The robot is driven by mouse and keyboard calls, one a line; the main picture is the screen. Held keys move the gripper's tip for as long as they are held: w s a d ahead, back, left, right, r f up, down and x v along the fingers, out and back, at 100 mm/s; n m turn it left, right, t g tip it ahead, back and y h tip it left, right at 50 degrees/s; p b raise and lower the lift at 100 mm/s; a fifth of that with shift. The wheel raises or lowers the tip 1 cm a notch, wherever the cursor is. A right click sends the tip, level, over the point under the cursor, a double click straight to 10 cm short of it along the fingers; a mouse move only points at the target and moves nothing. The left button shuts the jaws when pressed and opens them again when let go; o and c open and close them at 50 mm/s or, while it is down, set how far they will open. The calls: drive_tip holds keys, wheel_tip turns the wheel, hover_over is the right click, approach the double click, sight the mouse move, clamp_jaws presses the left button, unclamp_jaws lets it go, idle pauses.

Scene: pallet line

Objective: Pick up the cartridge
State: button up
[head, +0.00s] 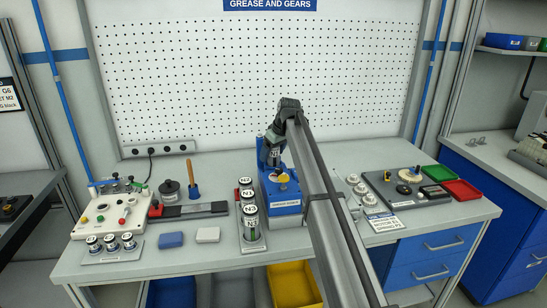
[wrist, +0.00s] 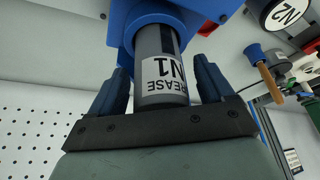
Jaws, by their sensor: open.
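A grey cartridge with a white label reading GREASE N1 (wrist: 158,62) shows in the wrist view, its far end inside a blue fixture (wrist: 128,18). My gripper (wrist: 162,78) is open, with one dark blue finger on each side of the cartridge. A gap shows on the left; the right finger is closer, and I cannot tell if it touches. In the head view, my gripper (head: 272,152) is at the top of the blue fixture (head: 283,205), and my arm hides part of it. Other cartridges with numbered white caps stand in a rack (head: 252,243) just left of the fixture.
Left on the bench (head: 180,255) are a white control box (head: 98,222), a small tray of round-capped parts (head: 112,256), and blue (head: 171,240) and white (head: 208,235) blocks. Right are a dark plate (head: 385,185) and green (head: 438,173) and red (head: 462,190) trays. A pegboard stands behind.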

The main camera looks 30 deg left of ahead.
drive_tip(key=shift+f, duration=0.1)
drive_tip(key=shift+c, duration=0.2)
drive_tip(key=c, duration=1.2)
drive_tip(key=shift+o, duration=0.2)
